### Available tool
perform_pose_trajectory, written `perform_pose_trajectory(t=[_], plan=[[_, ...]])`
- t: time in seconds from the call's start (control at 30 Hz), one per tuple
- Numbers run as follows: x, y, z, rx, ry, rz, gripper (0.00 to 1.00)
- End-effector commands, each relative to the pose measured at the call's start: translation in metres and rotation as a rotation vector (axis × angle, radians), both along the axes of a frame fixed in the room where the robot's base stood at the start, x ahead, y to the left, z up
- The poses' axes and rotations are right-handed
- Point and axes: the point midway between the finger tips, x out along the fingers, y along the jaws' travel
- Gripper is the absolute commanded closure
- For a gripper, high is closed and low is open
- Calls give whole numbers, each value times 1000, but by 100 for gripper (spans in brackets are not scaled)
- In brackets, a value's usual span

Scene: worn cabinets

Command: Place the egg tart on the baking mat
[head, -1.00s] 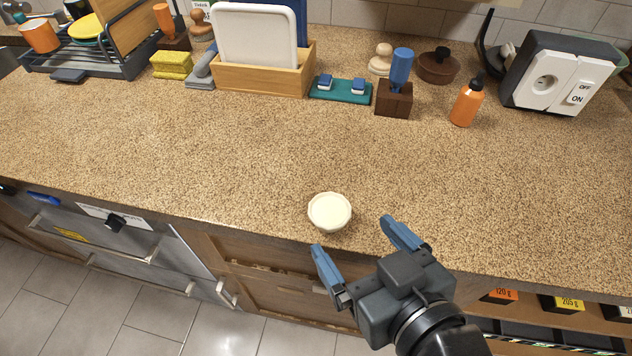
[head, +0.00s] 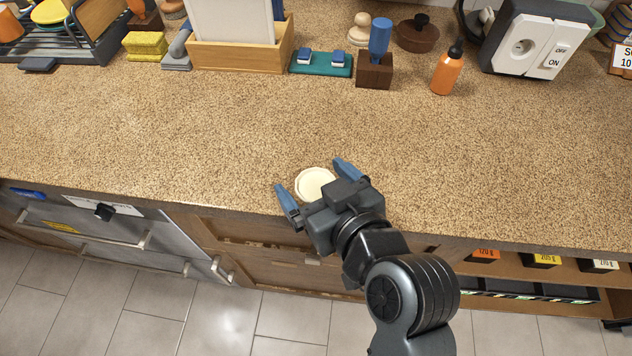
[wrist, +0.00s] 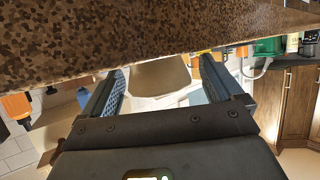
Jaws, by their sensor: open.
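The egg tart (head: 315,184), a round pale cream cup with a fluted rim, sits upright on the speckled countertop near its front edge. My gripper (head: 308,175) is open, with one blue finger on each side of the tart. In the wrist view the tart (wrist: 158,78) shows as a pale shape between the two fingers (wrist: 162,66). I cannot tell whether either finger touches it. The near side of the tart is partly hidden by my gripper in the head view. I cannot clearly make out a baking mat.
The middle of the counter (head: 220,130) is clear.

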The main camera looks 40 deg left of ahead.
Motion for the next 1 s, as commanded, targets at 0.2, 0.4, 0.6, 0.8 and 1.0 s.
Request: perform_pose_trajectory(t=[0.2, 0.4, 0.6, 0.8, 1.0], plan=[[0, 0, 0, 0, 0, 0, 26], [0, 0, 0, 0, 0, 0, 45], [0, 0, 0, 0, 0, 0, 64], [0, 0, 0, 0, 0, 0, 71], [0, 0, 6, 1, -3, 0, 71]])
